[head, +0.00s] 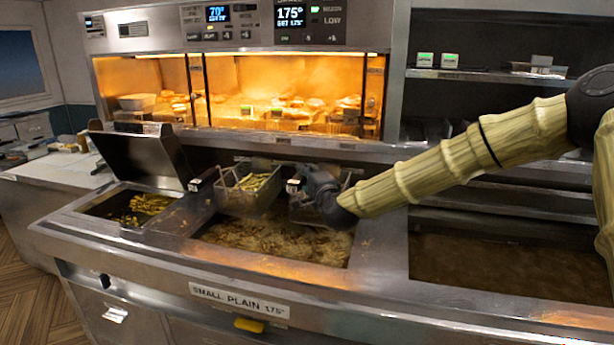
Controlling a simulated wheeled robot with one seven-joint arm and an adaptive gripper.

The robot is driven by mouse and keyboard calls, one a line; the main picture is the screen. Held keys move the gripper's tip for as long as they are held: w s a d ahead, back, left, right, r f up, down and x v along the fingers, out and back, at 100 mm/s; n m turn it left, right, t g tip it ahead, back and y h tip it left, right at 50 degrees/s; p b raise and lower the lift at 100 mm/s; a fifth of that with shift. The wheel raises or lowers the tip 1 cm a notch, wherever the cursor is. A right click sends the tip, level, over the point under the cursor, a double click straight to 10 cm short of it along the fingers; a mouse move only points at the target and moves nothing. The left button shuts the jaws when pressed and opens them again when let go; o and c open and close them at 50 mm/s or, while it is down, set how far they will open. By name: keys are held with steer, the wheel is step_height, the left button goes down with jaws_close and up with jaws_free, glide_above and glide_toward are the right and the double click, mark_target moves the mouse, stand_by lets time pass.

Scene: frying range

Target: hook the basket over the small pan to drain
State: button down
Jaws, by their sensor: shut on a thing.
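The small pan (310,252), labelled "SMALL PLAIN 175°" on the front, is full of bubbling brown oil. A wire basket (235,205) with pale fries in it sits at the pan's back left, its dark handle pointing left. A second wire basket (303,214) is at the back right of the pan, mostly hidden by my gripper. My dark gripper (312,188) is shut at this second basket's handle, above the pan. The fingertips and the contents of this basket are hard to make out. I cannot tell whether this basket is hooked on the back rail.
A left vat (130,207) holds yellow-green food, with a raised steel lid (147,158) behind it. A wide vat of dark oil (500,265) lies to the right, under my arm. A lit warming cabinet (240,100) stands behind. The front steel edge is clear.

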steer(key=c, duration=1.2)
jaws_free()
steer(key=shift+f, duration=0.1)
